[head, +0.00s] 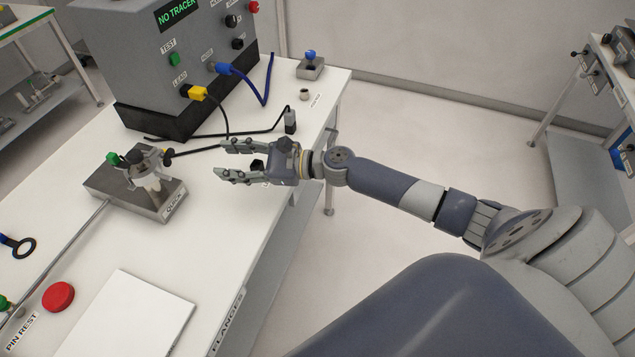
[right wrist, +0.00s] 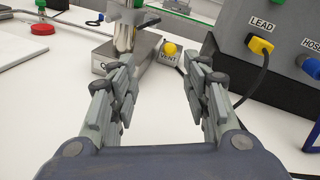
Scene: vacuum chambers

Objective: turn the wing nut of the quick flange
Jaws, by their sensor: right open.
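The quick flange (head: 148,172) stands upright on a grey metal block labelled QUICK (head: 112,194), on the white table. My left gripper is not in view.
A grey tester box (head: 165,65) with a yellow LEAD plug (head: 197,93) and blue hose (head: 245,82) stands behind. A dark cable runs behind the flange. A yellow VENT knob (right wrist: 168,48) shows beyond my fingers. A white plate (head: 125,320) and red cap (head: 58,297) lie in front.

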